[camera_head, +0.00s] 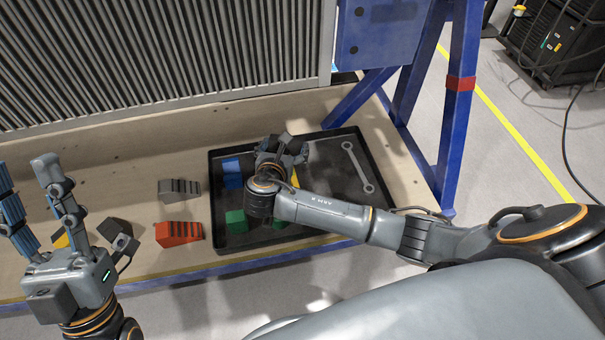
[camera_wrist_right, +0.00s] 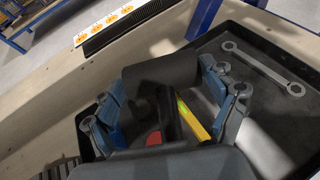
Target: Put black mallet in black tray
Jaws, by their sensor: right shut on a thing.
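The black tray (camera_head: 325,170) lies on the bench shelf; its floor also shows in the right wrist view (camera_wrist_right: 285,110). My right gripper (camera_head: 283,150) is over the tray. In the right wrist view my right gripper (camera_wrist_right: 170,95) is shut on the black mallet (camera_wrist_right: 160,72), whose thick dark head shows between the blue-padded fingers. In the head view the mallet is mostly hidden by the hand. I cannot tell whether it touches the tray floor. My left gripper (camera_head: 75,200) is open and empty at the left, near the shelf's front edge.
The tray holds a wrench (camera_head: 357,167), a blue block (camera_head: 232,173), a green block (camera_head: 236,221) and a yellow piece (camera_wrist_right: 194,118). A grey block (camera_head: 178,189) and a red block (camera_head: 178,233) lie left of it. A blue frame post (camera_head: 455,130) stands at the right.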

